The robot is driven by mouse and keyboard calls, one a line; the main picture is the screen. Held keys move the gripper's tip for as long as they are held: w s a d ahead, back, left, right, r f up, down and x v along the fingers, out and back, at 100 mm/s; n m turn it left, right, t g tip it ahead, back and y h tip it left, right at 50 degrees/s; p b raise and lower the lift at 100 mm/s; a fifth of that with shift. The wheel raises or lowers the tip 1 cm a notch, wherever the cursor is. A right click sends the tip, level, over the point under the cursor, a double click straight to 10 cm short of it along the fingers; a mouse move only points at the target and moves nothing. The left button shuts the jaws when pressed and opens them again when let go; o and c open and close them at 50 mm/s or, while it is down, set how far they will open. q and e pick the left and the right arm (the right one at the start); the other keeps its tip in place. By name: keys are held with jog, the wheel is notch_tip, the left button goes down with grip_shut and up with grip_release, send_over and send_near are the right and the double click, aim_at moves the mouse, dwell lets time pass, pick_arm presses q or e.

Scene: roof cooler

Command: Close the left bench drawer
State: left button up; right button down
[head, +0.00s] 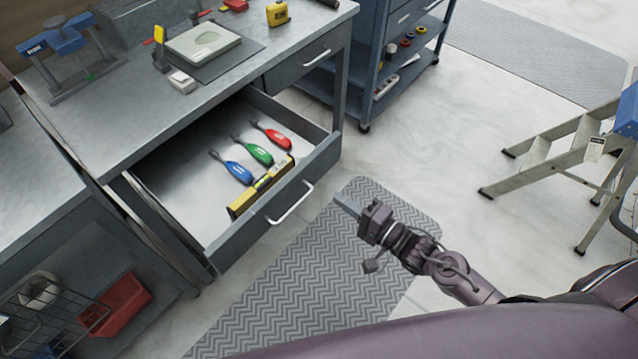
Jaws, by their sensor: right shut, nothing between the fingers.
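The left bench drawer (272,232) stands pulled out from under the workbench (120,110). Its front carries a silver bar handle (291,204). Inside lie a yellow level (260,187) along the front and three screwdriver-like tools with blue (238,172), green (259,154) and red (277,138) handles. My right gripper (347,205) is shut and empty, to the right of the drawer front and apart from the handle, above the floor mat. My left gripper is not in view.
A second bench drawer (300,62) to the right is shut. A grey zigzag mat (330,270) covers the floor in front. A wheeled cabinet (400,60) stands behind, and a stepladder (560,150) stands at right. Open floor lies between them.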

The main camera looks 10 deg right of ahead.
aim_at(308, 178)
jog(key=x, duration=0.7)
jog(key=shift+w+a, duration=0.15)
